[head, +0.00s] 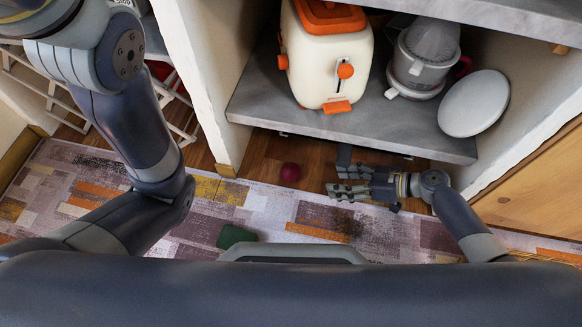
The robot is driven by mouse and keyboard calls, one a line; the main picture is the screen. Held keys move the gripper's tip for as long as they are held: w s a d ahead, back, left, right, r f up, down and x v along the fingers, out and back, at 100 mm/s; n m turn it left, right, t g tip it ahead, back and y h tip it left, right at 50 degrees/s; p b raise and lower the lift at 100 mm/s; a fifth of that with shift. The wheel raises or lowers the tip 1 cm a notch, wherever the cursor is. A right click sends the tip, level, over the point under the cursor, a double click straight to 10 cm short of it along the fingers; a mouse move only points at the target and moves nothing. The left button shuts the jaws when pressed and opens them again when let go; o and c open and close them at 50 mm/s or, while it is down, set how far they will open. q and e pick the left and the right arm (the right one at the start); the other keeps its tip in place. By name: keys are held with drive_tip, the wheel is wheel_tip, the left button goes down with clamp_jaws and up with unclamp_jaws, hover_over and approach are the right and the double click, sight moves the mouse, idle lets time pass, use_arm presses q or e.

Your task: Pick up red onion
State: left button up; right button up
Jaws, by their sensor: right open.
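A patterned rug (270,205) lies in front. A dark green object (236,236) rests on it.

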sight(297, 170)
drive_tip(key=w+a+b, duration=0.1)
drive_tip(key=a, duration=0.1)
drive_tip(key=a+b, duration=0.1)
drive_tip(key=a, duration=0.2)
drive_tip(key=w+a+b, duration=0.1)
drive_tip(key=a, duration=0.2)
drive_tip(key=shift+w+a, duration=0.15)
drive_tip(key=shift+w, duration=0.15)
drive_tip(key=x, duration=0.1)
drive_tip(key=b+x, duration=0.1)
drive_tip(key=x, duration=0.1)
drive_tip(key=b+x, duration=0.1)
drive_tip(key=shift+w+a+r, duration=0.1)
drive_tip(key=shift+a+r, duration=0.05)
drive_tip(key=shift+a, duration=0.2)
drive_tip(key=c, duration=0.8)
